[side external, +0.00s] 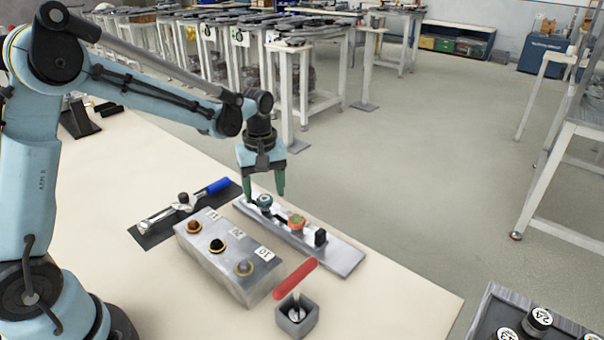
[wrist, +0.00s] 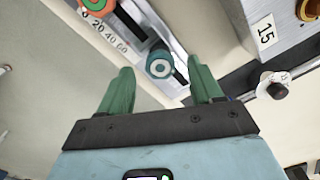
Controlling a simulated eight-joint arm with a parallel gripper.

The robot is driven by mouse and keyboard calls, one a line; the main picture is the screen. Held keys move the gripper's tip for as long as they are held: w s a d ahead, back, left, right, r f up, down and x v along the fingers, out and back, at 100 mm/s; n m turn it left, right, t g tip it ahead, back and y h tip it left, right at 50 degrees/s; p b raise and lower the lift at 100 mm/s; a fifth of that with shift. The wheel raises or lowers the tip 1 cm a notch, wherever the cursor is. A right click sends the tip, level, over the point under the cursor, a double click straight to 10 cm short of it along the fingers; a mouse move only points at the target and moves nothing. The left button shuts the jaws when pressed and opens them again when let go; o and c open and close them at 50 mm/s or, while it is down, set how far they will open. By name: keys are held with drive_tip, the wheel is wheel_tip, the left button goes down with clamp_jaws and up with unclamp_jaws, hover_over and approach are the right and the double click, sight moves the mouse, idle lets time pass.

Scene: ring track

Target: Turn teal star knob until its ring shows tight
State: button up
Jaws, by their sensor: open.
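The teal star knob (side external: 264,201) stands near the far left end of a metal panel (side external: 338,256). In the wrist view the teal star knob (wrist: 159,65) has a pale ring and a teal centre on its top. I cannot read any tight mark on it. My gripper (side external: 266,194) points down over this end of the panel, with its green fingers open. In the wrist view my gripper (wrist: 161,70) has one finger on each side of the knob, with gaps showing. I cannot tell how low the fingertips are.
An orange-and-green dial (side external: 296,221) and a black block (side external: 320,237) share the panel. A grey box with three buttons (side external: 222,262) stands in front. The table's right side is clear.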

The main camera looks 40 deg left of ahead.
drive_tip(key=shift+f, duration=0.7)
drive_tip(key=shift+c, duration=0.3)
drive_tip(key=c, duration=1)
